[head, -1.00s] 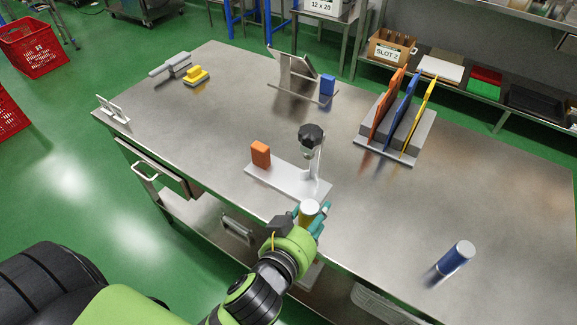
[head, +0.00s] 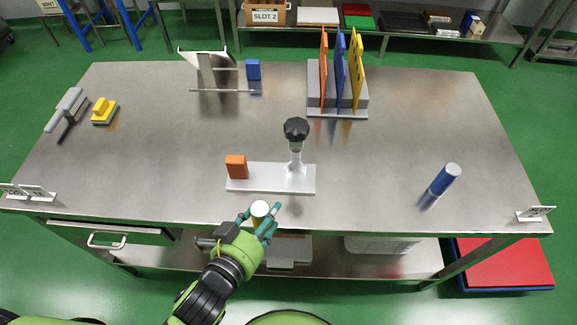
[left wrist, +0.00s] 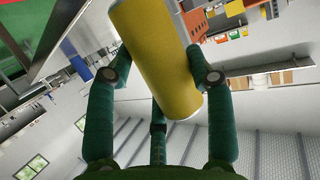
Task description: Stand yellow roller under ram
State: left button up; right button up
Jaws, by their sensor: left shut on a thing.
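The yellow roller (left wrist: 158,55) is a cylinder held between the fingers of my left gripper (left wrist: 155,75) in the left wrist view. In the head view only its pale end (head: 260,208) and a little of its side show. My left gripper (head: 262,222) is shut on it at the table's front edge, in front of the press. The press has a pale base plate (head: 265,184), a post and a ram with a black knob (head: 296,129). The space under the ram looks empty. An orange block (head: 236,166) stands at the plate's left end. My right gripper is not in view.
A rack (head: 338,99) with orange, blue and yellow boards stands at the back. A blue block (head: 253,69), a yellow-topped block (head: 104,110) and a grey tool (head: 66,109) lie further left.

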pick_arm(q)
jog(key=w+d, duration=0.1)
jog(key=w, duration=0.2)
jog(key=w+d+p, duration=0.1)
jog(key=w+d, duration=0.1)
jog(key=w, duration=0.2)
jog(key=w+d+p, duration=0.1)
jog(key=w, duration=0.3)
jog(key=shift+w+d+r, duration=0.1)
jog(key=shift+d, duration=0.3)
jog(key=shift+w+d, duration=0.25)
jog(key=shift+w, duration=0.25)
jog(key=shift+w+d+r+p, duration=0.1)
jog(key=shift+w+d+p, duration=0.2)
jog(key=shift+w, duration=0.35)
jog(key=shift+w+d+r+p, duration=0.15)
jog(key=shift+w+d, duration=0.1)
jog(key=shift+w, duration=0.35)
jog(key=shift+w+d+f, duration=0.1)
jog(key=shift+w+f, duration=0.1)
jog(key=shift+f, duration=0.35)
jog(key=shift+w+d+f, duration=0.1)
jog(key=shift+w+f, duration=0.1)
jog(key=shift+f, duration=0.35)
jog(key=shift+a, duration=0.1)
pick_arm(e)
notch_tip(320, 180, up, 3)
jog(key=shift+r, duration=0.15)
pick_arm(q)
jog(key=shift+s+r, duration=0.1)
